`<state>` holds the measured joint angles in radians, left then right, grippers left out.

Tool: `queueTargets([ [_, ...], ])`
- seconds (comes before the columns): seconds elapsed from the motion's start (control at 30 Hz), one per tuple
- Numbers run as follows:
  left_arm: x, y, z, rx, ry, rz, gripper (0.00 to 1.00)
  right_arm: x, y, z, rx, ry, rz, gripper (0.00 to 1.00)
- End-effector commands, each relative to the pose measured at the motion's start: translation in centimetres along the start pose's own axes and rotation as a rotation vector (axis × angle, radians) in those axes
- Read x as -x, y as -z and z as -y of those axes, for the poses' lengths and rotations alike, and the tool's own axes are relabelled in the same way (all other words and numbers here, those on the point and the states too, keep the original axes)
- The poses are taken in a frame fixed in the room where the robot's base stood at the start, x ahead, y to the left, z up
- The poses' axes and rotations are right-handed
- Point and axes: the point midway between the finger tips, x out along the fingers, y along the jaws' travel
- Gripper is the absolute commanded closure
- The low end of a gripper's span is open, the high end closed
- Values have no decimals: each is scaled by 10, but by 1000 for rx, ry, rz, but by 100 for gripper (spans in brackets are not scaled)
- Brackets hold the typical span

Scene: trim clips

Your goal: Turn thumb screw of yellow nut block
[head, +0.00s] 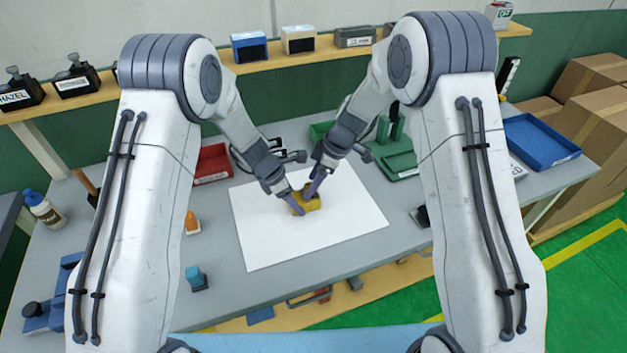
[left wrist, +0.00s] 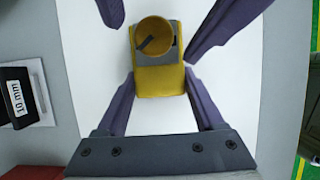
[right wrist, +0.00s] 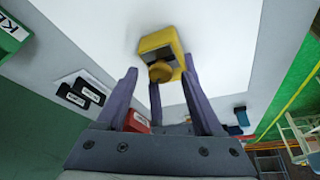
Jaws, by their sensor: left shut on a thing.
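The yellow nut block (head: 313,204) is on the white mat (head: 255,240) at the middle of the bench. In the left wrist view the block (left wrist: 158,82) is between the tips of my left gripper (left wrist: 160,78), which is shut on its sides. Its round yellow thumb screw (left wrist: 155,36), with a dark mark on its face, faces that camera. My right gripper (head: 309,194) has its fingers spread on both sides of the screw, with visible gaps. In the right wrist view the screw (right wrist: 160,72) lies between the open right fingertips (right wrist: 159,76).
A red bin (head: 212,165) and green trays (head: 397,160) stand behind the mat. A blue tray (head: 540,141) is at the right. Orange (head: 192,223) and blue (head: 196,279) small pieces stand left of the mat. The mat around the block is clear.

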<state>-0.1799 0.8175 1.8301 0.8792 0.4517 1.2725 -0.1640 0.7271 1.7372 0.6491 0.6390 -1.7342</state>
Motion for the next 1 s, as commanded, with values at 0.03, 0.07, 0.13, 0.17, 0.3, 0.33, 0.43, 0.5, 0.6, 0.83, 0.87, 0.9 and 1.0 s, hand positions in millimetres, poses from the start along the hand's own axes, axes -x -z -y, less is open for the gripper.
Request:
queueTargets([
  [0.03,0,0,0,0,0,0,99,0,0,0,0,0,0,31],
  [0.07,0,0,0,-1,0,0,99,0,0,0,0,0,0,31],
  [0.13,0,0,0,-1,0,0,99,0,0,0,0,0,0,31],
  [0.17,0,0,0,-1,0,0,99,2,0,0,0,0,0,31],
  [0.3,0,0,0,-1,0,0,99,17,0,-1,0,-4,-1,31],
  [0.33,0,0,0,-1,0,0,99,22,0,-1,0,-3,-1,31],
  [0.43,0,0,0,-1,0,0,99,43,0,-1,1,-5,-1,31],
  [0.5,0,0,0,-1,0,0,99,59,0,-1,0,-5,-2,31],
  [0.6,0,0,0,-1,0,0,99,80,0,-1,0,-5,-1,31],
  [0.83,0,0,0,-1,1,0,99,113,0,-1,0,-2,0,31],
  [0.87,0,0,0,-1,1,0,99,115,0,-1,0,-2,0,31],
  [0.9,0,0,0,-1,1,0,99,117,-1,0,0,-1,0,31],
  [1.0,0,0,0,-1,1,0,99,120,-1,0,0,0,0,31],
])
